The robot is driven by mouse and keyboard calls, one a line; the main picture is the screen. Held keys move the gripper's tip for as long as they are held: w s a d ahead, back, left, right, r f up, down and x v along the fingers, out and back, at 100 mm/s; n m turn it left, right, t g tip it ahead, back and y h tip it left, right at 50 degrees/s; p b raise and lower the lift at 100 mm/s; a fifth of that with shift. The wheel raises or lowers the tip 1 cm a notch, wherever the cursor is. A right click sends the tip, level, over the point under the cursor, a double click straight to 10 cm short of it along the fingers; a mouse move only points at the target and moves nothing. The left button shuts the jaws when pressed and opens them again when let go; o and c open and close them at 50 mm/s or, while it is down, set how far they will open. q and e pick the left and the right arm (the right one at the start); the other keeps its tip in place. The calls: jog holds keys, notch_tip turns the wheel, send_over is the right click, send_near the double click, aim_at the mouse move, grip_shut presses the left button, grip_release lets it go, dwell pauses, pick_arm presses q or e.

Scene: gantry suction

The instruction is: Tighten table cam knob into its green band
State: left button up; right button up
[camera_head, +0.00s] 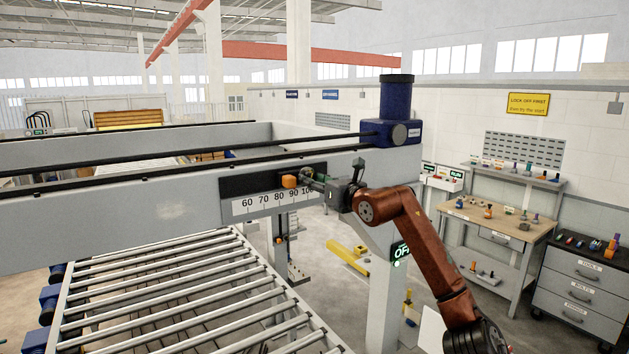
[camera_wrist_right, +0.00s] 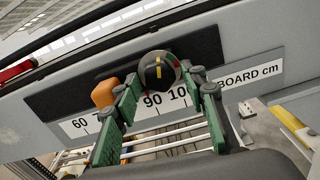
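The cam knob (camera_wrist_right: 158,72) is a dark round knob with a yellow pointer mark, set on a black plate on the grey beam. Red and green patches show around its rim in the right wrist view; the pointer stands roughly upright there. In the head view the knob (camera_head: 306,173) is small and partly hidden by my right gripper. My right gripper (camera_wrist_right: 164,78) has its green fingers spread, one on each side of the knob, with small gaps visible. In the head view my right gripper (camera_head: 316,183) reaches the beam from the right. My left gripper is out of view.
An orange block (camera_head: 289,181) sits left of the knob above a white number scale (camera_head: 270,201). Rollers (camera_head: 180,300) lie below the beam. A blue motor (camera_head: 397,98) stands on the beam's right end. A workbench (camera_head: 500,222) and drawer cabinet (camera_head: 580,285) stand at right.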

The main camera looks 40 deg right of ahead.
jog(key=c, duration=0.9)
jog(key=m+b, duration=0.3)
jog(key=m, duration=0.2)
jog(key=o, duration=1.2)
jog(key=shift+c, duration=0.2)
